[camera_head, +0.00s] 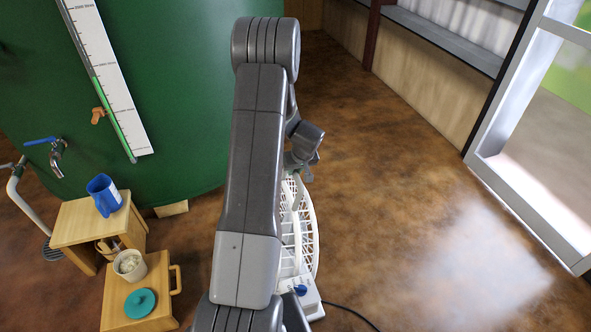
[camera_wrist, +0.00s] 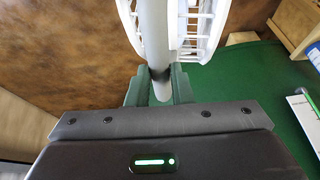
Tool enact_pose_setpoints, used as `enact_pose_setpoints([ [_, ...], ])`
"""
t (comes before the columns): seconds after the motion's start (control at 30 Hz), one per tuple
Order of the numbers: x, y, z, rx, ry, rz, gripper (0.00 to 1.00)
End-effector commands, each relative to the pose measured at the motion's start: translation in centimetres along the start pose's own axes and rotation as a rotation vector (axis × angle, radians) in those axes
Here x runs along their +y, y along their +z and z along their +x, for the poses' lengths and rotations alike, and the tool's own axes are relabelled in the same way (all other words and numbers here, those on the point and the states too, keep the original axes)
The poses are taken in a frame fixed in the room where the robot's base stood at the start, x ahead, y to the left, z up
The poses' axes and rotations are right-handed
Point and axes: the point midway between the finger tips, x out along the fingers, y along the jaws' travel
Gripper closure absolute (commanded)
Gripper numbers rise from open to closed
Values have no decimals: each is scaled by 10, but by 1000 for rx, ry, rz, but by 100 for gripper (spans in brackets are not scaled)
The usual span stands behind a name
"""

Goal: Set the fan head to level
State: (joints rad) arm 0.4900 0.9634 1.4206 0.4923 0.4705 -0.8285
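The white fan (camera_head: 312,240) stands on the floor, partly hidden behind my arm in the head view. Its wire cage shows edge-on, and I cannot tell its exact tilt. Its base (camera_head: 312,309) carries a blue knob (camera_head: 300,290). In the wrist view the cage (camera_wrist: 205,25) lies beyond a thick white bar (camera_wrist: 154,40) of the fan. My gripper (camera_wrist: 160,88) has its two green-grey fingers on either side of this bar, close against it, and looks shut on it. In the head view my gripper (camera_head: 303,168) is at the top of the fan.
A green tank (camera_head: 170,90) with a gauge (camera_head: 108,75) and a blue-handled tap (camera_head: 52,150) is at left. Wooden stools hold a blue jug (camera_head: 104,195), a white cup (camera_head: 130,265) and a teal lid (camera_head: 140,303). A dark cable (camera_head: 350,312) runs right. The floor at right is clear.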

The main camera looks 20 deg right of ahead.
Motion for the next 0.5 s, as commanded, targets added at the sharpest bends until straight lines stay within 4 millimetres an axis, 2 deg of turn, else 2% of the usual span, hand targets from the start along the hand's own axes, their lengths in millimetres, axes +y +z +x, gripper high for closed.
enact_pose_setpoints([
  [0.13, 0, 0, 0, 0, 0, 0, 100],
  [0.23, -8, 0, -1, -1, -1, -1, 100],
  [0.5, -70, -2, -4, -2, -4, -5, 100],
])
